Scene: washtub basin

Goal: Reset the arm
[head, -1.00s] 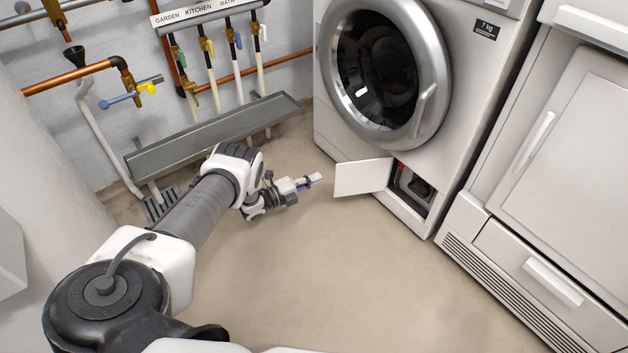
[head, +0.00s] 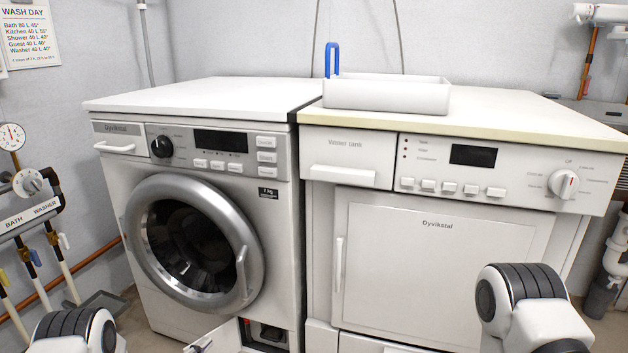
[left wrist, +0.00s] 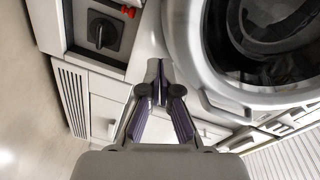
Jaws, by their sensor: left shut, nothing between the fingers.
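My left gripper (head: 198,346) shows at the bottom edge of the head view, in front of the washer's open lower flap (head: 224,337). In the left wrist view my left gripper (left wrist: 158,82) has its fingertips together with nothing between them. The gripper appears close to the washer front, between the round door (left wrist: 190,62) and the open filter compartment (left wrist: 92,28). Whether it touches anything, I cannot tell. My right arm is at the lower right of the head view; its gripper is out of frame.
The washer (head: 115,215) stands left of the dryer (head: 440,265). A white tray (head: 385,95) with a blue handle (head: 332,60) sits on the dryer top. Pipes and valves (head: 45,240) line the left wall. The washer top (head: 200,97) is clear.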

